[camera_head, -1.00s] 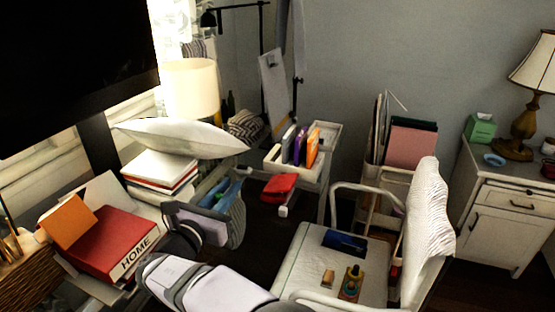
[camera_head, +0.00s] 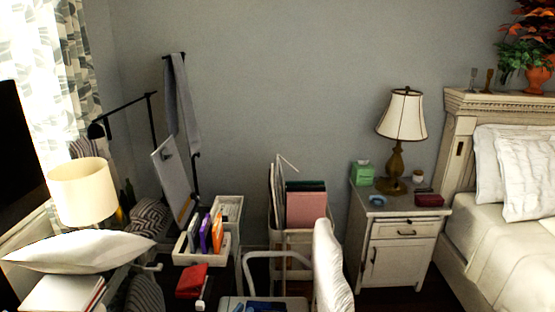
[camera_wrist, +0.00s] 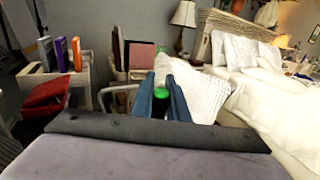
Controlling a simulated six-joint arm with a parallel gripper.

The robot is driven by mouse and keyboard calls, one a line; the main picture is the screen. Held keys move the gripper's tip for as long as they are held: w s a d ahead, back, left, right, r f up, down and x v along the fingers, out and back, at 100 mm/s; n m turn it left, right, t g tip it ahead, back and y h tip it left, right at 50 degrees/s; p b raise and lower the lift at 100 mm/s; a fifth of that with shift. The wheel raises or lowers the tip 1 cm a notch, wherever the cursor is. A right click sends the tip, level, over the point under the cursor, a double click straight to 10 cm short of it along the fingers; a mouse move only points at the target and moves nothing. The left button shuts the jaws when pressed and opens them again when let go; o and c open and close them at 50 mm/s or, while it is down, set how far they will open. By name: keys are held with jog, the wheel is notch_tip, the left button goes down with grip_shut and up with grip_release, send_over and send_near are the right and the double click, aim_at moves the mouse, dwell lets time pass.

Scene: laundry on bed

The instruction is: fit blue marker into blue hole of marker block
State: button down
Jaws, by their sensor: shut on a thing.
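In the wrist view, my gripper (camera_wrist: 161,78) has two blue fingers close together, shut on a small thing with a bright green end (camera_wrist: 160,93). Most of that thing is hidden between the fingers, so I cannot tell whether it is a marker. No blue marker can be made out now. The marker block is not visible in either current view. The white chair seat (camera_head: 232,302) shows only at the bottom edge of the head view, with a dark blue thing (camera_head: 264,305) on it. My gripper is not seen in the head view.
The chair's white back (camera_head: 329,270) and armrest stand at bottom centre. A cart with folders (camera_head: 305,205) is behind. A white tray with books (camera_head: 190,248) and a red thing (camera_head: 191,281) are left; a nightstand (camera_head: 388,240) and bed (camera_head: 500,245) are right.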

jog(key=shift+s+d+r+m+g+h+p, duration=0.55)
jog(key=shift+s+d+r+p, duration=1.4)
jog(key=shift+d, duration=1.85)
jog(key=shift+s+d+r+m+g+h+p, duration=0.5)
jog(key=shift+d+r+p, duration=0.9)
jog(key=shift+d+p, duration=1.85)
jog(key=shift+s+d+r+m+g+h+p, duration=0.3)
jog(key=shift+s+d+r+h+p, duration=0.9)
jog(key=shift+d, duration=3.15)
notch_tip(320, 180, down, 6)
jog(key=s+d+n+t+y+b, duration=0.1)
jog(key=s+n+t+y+b, duration=0.1)
jog(key=y+b, duration=0.1)
jog(key=shift+d+y+b, duration=0.25)
jog(key=shift+y+b, duration=0.15)
jog(key=shift+y, duration=0.05)
jog(key=shift+r+t, duration=0.1)
jog(key=shift+t, duration=0.15)
